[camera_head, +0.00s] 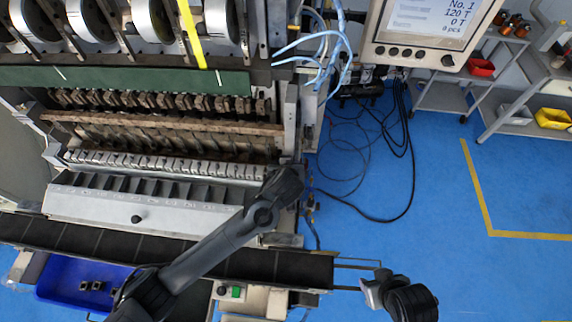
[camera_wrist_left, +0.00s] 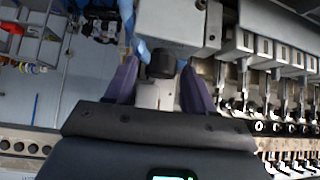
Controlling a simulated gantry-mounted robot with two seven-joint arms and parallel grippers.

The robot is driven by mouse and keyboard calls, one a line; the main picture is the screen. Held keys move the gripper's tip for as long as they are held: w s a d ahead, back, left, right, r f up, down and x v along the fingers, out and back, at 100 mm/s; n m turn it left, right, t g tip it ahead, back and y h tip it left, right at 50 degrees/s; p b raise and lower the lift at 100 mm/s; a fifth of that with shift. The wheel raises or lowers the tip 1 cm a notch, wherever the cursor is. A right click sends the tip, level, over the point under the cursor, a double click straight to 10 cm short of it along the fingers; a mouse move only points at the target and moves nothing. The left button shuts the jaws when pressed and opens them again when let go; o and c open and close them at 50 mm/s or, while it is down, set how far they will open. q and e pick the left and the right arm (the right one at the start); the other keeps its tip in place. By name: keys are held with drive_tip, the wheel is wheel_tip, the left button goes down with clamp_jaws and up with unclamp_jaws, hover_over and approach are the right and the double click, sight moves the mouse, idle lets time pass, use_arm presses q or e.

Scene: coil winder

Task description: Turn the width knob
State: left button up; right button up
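The width knob (camera_wrist_left: 162,66), a short black cylinder under a grey metal block, shows in the left wrist view. My left gripper (camera_wrist_left: 160,72) is open, with one purple finger on each side of the knob and a small gap visible on both sides. In the head view my left arm reaches up from the bottom to the right end of the machine, where its wrist (camera_head: 283,187) hides the knob and the fingers.
The coil winder (camera_head: 160,120) fills the left, with a sloped metal tray (camera_head: 100,207) in front. A dark conveyor (camera_head: 290,268) and a blue bin (camera_head: 55,290) lie nearer. A control panel (camera_head: 410,52) hangs at upper right. Cables (camera_head: 375,215) lie on the open blue floor.

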use_arm(q)
drive_tip(key=shift+o, duration=0.3)
drive_tip(key=shift+s+r, duration=0.4)
drive_tip(key=shift+r, duration=0.05)
drive_tip(key=v, duration=0.9)
drive_tip(key=shift+s+r+b, duration=0.2)
drive_tip(key=shift+s+b, duration=0.05)
drive_tip(key=shift+b, duration=0.2)
drive_tip(key=shift+s, duration=0.1)
